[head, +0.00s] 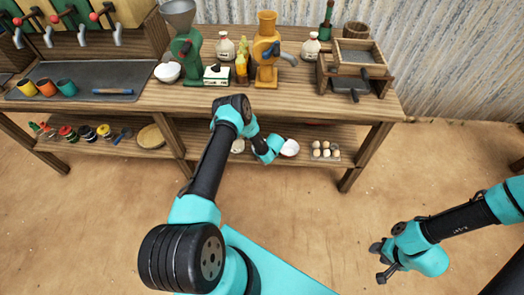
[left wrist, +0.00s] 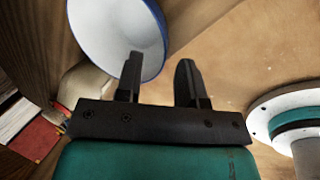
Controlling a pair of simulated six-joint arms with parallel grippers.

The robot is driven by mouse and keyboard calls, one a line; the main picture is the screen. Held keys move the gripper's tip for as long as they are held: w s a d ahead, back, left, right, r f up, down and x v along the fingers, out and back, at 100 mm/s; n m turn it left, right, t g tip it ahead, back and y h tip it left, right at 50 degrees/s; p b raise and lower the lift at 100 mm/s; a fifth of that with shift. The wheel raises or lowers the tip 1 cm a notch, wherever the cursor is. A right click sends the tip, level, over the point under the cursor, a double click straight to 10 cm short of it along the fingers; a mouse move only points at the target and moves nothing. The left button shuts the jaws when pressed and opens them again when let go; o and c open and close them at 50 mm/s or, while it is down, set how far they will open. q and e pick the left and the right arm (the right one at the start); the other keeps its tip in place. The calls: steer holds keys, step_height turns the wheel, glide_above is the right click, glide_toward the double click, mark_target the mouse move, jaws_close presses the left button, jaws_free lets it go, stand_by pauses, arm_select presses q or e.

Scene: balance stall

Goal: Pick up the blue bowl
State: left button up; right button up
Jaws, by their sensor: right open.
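The blue bowl (left wrist: 112,30) shows large at the top of the left wrist view, white inside with a blue rim. A white-looking bowl (head: 290,148) on the lower shelf, beside my left gripper in the head view, seems to be the same one. My left gripper (left wrist: 158,70) is open with its fingers apart. One fingertip overlaps the bowl's inside and the other lies outside its rim; I cannot tell whether either touches it. In the head view the left fingers are hard to make out. My right gripper (head: 380,262) is open and empty over the floor.
The lower shelf (head: 215,148) also holds an egg tray (head: 326,150) to the right of the bowl, and cups. The counter above carries grinders, bottles and another white bowl (head: 168,71). A table leg (head: 365,155) stands to the right. The floor in front is clear.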

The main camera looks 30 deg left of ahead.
arm_select(q)
steer(key=shift+x, duration=2.2)
steer(key=shift+a, duration=0.1)
steer(key=shift+c, duration=0.4)
jaws_close()
steer(key=shift+r, duration=0.1)
